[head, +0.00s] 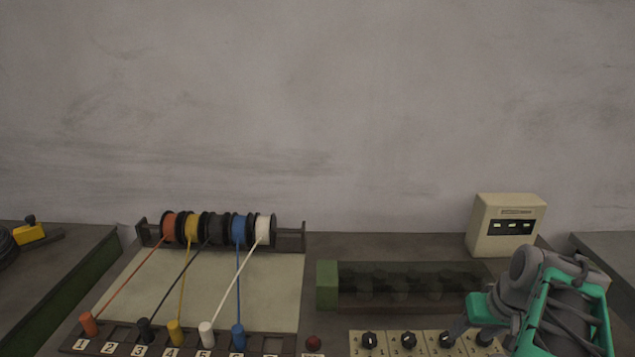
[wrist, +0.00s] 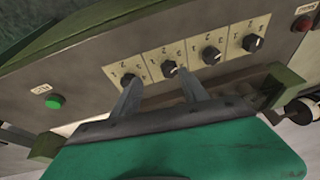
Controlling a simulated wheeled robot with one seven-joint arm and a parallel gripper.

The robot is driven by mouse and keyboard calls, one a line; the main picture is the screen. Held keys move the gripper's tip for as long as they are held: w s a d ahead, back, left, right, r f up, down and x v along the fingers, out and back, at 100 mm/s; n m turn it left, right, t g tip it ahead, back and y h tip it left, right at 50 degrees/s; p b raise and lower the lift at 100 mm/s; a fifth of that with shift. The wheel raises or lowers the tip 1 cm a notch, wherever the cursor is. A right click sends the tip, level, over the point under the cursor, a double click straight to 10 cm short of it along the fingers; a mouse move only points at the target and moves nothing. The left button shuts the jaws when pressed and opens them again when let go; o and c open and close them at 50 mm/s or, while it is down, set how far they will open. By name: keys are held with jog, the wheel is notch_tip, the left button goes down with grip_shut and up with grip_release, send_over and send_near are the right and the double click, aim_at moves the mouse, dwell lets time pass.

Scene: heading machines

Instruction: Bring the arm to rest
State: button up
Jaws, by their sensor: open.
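My gripper (wrist: 155,88) is open in the wrist view. Its two grey fingers stand apart in front of the row of black knobs, and I see nothing held between them. One fingertip shows near a knob (wrist: 131,80) and the other near the neighbouring knob (wrist: 169,68); I cannot tell whether they touch. In the head view my grey and green arm is at the lower right, over the right end of the knob row (head: 409,339). The fingertips are hard to make out there.
A dark, see-through trough (head: 400,284) lies behind the knobs. A beige box (head: 507,226) stands behind my arm. Coloured spools (head: 203,228) feed cords to numbered pegs at left. A red button (head: 313,342) and a green button (wrist: 54,102) flank the knobs.

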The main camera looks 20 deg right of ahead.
jog(key=s+a+f+m+g, duration=0.3)
jog(key=s+a+f+m, duration=0.2)
jog(key=s+a, duration=0.2)
jog(key=w+a+r+n+p, duration=0.1)
jog(key=w+a+r+n, duration=0.1)
jog(key=a, duration=0.5)
jog(key=w+a+r+n+t+p, duration=0.1)
jog(key=w+a+r+n, duration=0.1)
jog(key=a+n, duration=0.2)
jog(key=w+a+r+n+t, duration=0.1)
jog(key=w+a+r+n, duration=0.1)
jog(key=a, duration=0.8)
jog(key=shift+w+a+n+p, duration=0.3)
jog(key=shift+n+p, duration=0.1)
jog(key=shift+n, duration=0.2)
